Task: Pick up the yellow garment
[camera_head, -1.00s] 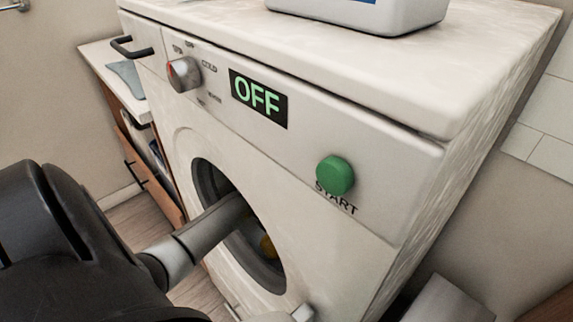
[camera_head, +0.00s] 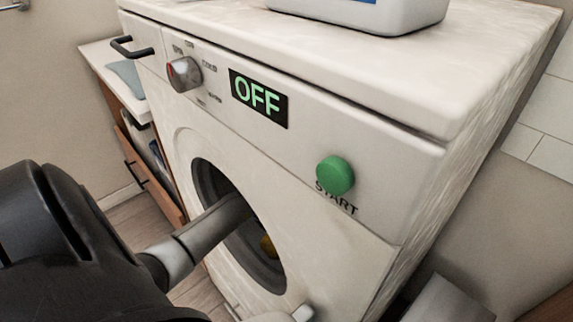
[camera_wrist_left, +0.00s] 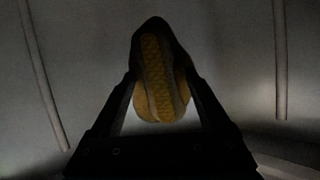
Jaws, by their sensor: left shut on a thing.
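The yellow garment (camera_wrist_left: 160,72) shows in the left wrist view as a bunched, ribbed piece of cloth between the fingers of my left gripper (camera_wrist_left: 160,95). The gripper is shut on it. In the head view my left arm reaches through the round door opening of the white washing machine (camera_head: 290,190), and the gripper itself is hidden inside the drum. A small patch of the yellow garment (camera_head: 268,246) shows in the lower part of the opening.
The machine's panel has a grey dial (camera_head: 184,73), a display (camera_head: 258,98) reading OFF and a green start button (camera_head: 335,175). A white container (camera_head: 360,14) stands on top. The drum walls (camera_wrist_left: 230,60) surround my left gripper. A wooden cabinet (camera_head: 150,170) is at the left.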

